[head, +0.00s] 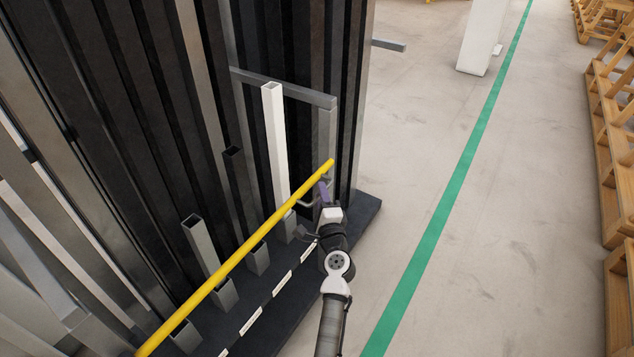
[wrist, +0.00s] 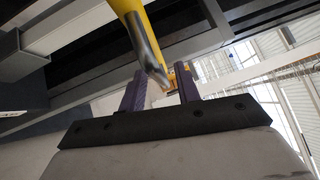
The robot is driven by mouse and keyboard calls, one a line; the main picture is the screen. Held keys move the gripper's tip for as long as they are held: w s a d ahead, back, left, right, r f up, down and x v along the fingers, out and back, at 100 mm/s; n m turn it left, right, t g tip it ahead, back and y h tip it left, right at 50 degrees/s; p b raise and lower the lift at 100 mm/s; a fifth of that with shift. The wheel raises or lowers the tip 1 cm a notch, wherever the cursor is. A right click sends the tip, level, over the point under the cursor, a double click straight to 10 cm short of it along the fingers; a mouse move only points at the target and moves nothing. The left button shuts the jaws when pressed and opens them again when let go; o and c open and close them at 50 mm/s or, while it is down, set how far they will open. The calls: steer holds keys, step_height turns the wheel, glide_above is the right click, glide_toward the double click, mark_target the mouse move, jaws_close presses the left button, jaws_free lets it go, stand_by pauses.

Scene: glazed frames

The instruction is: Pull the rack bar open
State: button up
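The yellow rack bar (head: 235,257) runs slantwise across the front of the rack, from the lower left to its free end beside my gripper. It also shows in the wrist view (wrist: 127,6), coming in from the top. A grey metal handle (wrist: 150,48) extends from the bar toward my gripper. My gripper (head: 324,190) is at the bar's right end, just below and to the right of it. In the wrist view its two purple fingers (wrist: 160,78) stand apart, with the handle's end seen between them. I cannot tell whether either finger touches the handle.
The rack (head: 372,206) has a dark base, with several upright metal profiles behind the bar. A white square tube (head: 275,140) stands behind the bar's right part. Open floor with a green line (head: 440,225) lies to the right. Wooden pallets (head: 612,150) line the right edge.

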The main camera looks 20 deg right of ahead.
steer(key=shift+w, duration=0.45)
steer(key=shift+r, duration=0.1)
jaws_close()
steer(key=shift+s+d, duration=0.1)
